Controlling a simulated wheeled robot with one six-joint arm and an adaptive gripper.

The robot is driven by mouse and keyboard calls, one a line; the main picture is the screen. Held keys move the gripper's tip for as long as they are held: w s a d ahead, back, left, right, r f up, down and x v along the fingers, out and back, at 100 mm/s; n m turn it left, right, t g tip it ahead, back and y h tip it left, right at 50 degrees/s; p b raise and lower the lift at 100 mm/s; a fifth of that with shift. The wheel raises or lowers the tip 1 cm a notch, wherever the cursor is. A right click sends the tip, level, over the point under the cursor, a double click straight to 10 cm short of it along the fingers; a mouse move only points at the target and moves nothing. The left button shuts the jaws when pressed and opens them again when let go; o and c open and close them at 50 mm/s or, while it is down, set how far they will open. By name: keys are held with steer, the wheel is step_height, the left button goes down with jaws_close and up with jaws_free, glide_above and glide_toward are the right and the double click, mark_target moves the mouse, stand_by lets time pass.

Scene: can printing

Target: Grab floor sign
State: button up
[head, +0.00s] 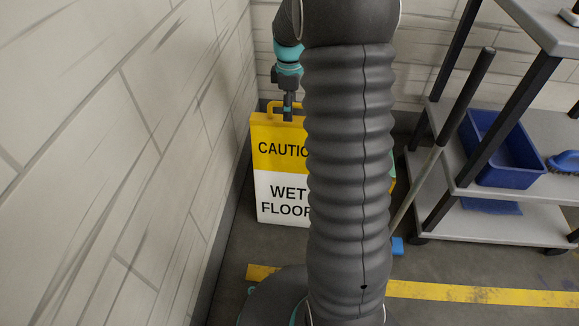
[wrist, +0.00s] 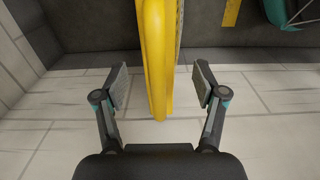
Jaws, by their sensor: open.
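The floor sign (head: 277,157) is yellow and white with the words "CAUTION WET FLOOR", partly covered by my arm in the head view. It stands upright on the floor in the corner by the left wall. My gripper (head: 288,110) is at the sign's top edge. In the wrist view the yellow top of the sign (wrist: 157,60) runs between the two fingers of my gripper (wrist: 162,88). The fingers are open, with a visible gap on both sides of the sign.
A shelf cart (head: 508,229) stands at the right, with a blue bin (head: 503,160) and a blue brush (head: 565,163). A long-handled tool (head: 440,145) leans against it. A yellow line (head: 480,294) crosses the floor. The brick wall (head: 110,150) is close at the left.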

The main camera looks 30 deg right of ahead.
steer(key=shift+w+d+f+b, duration=0.1)
steer(key=shift+f+b, duration=0.1)
steer(key=shift+f, duration=1.2)
steer(key=shift+d+f+b, duration=0.1)
steer(key=shift+f+b, duration=0.05)
steer(key=shift+f, duration=1.2)
steer(key=shift+r, duration=0.1)
jaws_close()
